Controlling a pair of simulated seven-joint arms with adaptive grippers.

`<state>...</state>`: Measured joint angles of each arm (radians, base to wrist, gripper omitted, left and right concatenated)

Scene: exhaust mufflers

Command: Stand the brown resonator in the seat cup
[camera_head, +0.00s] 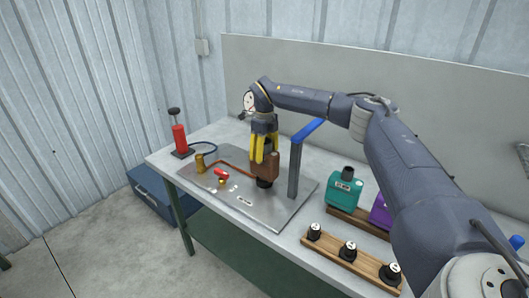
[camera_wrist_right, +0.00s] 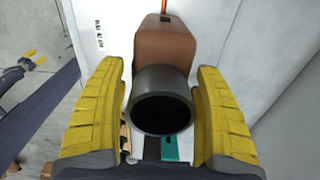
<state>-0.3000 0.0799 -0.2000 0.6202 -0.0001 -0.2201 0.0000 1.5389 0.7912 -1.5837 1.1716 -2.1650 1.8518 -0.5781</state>
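The brown resonator (camera_head: 265,166) stands about upright over the metal plate in the head view. Its brown body and dark open neck (camera_wrist_right: 162,105) show in the right wrist view. My right gripper (camera_head: 264,150) comes from above, and its yellow fingers lie against both sides of the neck, apparently shut on it. A black round piece (camera_head: 264,183) under the resonator looks like the seat cup; its inside is hidden, so I cannot tell how deep the resonator sits. My left gripper (camera_wrist_right: 34,58) shows small in the right wrist view, with its yellow fingers apart and empty.
A grey post with a blue top arm (camera_head: 309,130) stands right beside the resonator. A copper pipe, a brass cylinder (camera_head: 200,162) and a red fitting (camera_head: 221,174) lie left. A teal muffler (camera_head: 345,191), a purple one (camera_head: 380,212) and a wooden rack (camera_head: 350,262) stand right.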

